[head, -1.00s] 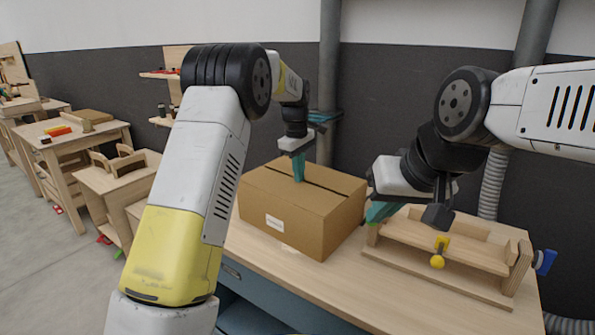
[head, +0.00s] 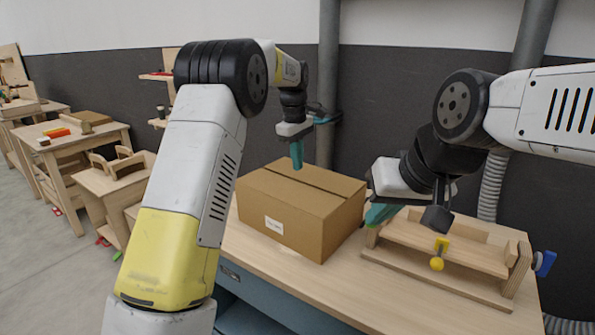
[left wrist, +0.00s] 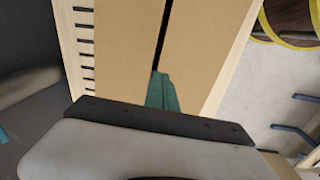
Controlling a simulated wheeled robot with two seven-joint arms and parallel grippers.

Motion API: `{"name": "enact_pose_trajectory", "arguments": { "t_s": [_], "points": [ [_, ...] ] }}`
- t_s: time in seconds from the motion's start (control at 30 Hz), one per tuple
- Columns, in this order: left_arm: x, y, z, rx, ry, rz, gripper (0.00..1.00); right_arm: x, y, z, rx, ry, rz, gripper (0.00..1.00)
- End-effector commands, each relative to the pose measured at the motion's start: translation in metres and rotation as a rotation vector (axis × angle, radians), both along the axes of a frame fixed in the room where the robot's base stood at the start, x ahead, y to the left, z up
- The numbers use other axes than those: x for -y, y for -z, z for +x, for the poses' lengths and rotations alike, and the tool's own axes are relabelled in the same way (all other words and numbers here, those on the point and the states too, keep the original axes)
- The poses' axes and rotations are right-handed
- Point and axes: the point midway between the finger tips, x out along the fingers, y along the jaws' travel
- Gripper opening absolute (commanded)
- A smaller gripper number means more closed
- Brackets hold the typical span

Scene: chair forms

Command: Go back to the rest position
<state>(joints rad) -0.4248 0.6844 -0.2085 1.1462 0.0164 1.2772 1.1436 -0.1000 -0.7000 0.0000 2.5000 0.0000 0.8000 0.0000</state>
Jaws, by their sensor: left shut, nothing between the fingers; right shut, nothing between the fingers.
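My left gripper (head: 297,163) is shut and empty, its teal fingers pointing down just above the top of a closed cardboard box (head: 290,232). In the left wrist view its fingers (left wrist: 161,90) show together over the dark slit between the box's top flaps (left wrist: 120,40). My right gripper (head: 372,222) is shut and empty. It appears between the box and the wooden form, with its teal fingers pointing down and left. I cannot tell whether it touches either one.
The box stands on a wooden workbench (head: 262,260). A grey pipe (head: 328,90) rises behind. Small wooden tables (head: 85,145) stand at the left.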

Motion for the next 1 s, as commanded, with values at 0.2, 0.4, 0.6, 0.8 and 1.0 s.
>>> {"name": "enact_pose_trajectory", "arguments": {
  "t_s": [0.2,0.4,0.6,0.8,1.0],
  "points": [
    [-0.002,-0.034,-0.002,0.003,0.0,-0.001,0.0,0.0,0.0,0.0,0.0,0.0,0.0,0.0],
    [-0.016,-0.056,-0.013,0.018,0.028,-0.015,0.0,0.0,0.0,0.0,0.0,0.0,0.0,0.0],
    [-0.061,-0.096,-0.061,0.098,0.163,-0.061,0.0,0.0,0.0,0.0,0.0,0.0,0.0,0.0],
    [-0.102,-0.122,-0.131,0.213,0.342,-0.077,0.0,0.0,0.0,0.0,0.0,0.0,0.0,0.0],
    [-0.13,-0.126,-0.21,0.336,0.524,-0.047,0.0,0.0,0.0,0.0,0.0,0.0,0.0,0.0]
  ]
}}
